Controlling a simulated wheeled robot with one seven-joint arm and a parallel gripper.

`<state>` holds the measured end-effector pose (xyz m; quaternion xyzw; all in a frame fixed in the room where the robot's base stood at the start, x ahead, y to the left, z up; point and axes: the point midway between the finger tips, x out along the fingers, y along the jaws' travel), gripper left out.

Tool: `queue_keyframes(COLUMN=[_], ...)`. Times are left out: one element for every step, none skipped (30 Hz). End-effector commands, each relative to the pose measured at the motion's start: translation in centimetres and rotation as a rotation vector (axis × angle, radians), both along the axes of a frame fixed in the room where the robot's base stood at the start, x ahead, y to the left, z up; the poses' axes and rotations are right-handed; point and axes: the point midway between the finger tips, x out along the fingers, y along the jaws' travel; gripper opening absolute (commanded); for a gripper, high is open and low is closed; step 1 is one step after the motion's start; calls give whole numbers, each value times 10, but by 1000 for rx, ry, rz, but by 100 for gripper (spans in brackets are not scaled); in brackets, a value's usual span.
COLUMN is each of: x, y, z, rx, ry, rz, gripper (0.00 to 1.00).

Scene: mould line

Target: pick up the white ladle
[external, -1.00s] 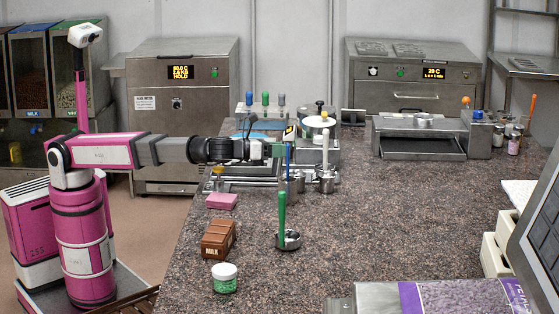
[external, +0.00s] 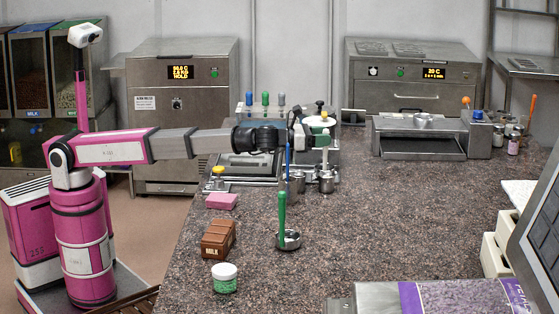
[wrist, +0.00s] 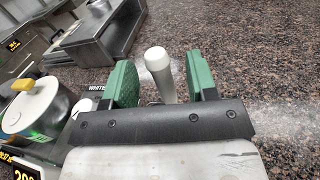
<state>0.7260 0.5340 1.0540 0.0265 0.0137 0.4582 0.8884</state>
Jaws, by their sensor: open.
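The white ladle stands upright among the metal cups on the counter, its pale handle (external: 325,159) above a steel bowl. In the wrist view the rounded handle top (wrist: 156,58) shows between the two green fingers of my gripper (wrist: 159,66), with a gap on each side. My gripper (external: 318,141) is open at the handle's upper end. It hides the handle top in the external view, and the ladle's bowl is hidden in the wrist view.
A blue-handled ladle (external: 288,160) stands close to the left. A green-handled ladle (external: 282,215) is nearer the front. A machine with a white lid (wrist: 30,108) lies at left in the wrist view. The granite counter (external: 410,215) is clear to the right.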

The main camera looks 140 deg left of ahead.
Motion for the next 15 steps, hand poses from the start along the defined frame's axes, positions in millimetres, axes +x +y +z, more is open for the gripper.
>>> queue_keyframes(x=[7,10,13,15,17,18,18,18,17,17,17,17,17,17,17], y=[9,12,17,20,22,24,25,25,25,25,24,24,24,24,24], z=[-1,-1,-1,-1,-1,-1,-1,-1,-1,-1,-1,-1,-1,-1,-1], rx=[0,0,-1,-1,-1,-1,-1,-1,-1,-1,-1,-1,-1,-1,-1], ry=[0,0,-1,-1,-1,-1,-1,-1,-1,-1,-1,-1,-1,-1,-1], rz=[1,1,1,1,1,1,1,1,1,1,1,1,0,0,1], gripper=[52,52,52,52,52,52,52,52,52,52,52,52,52,43,30])
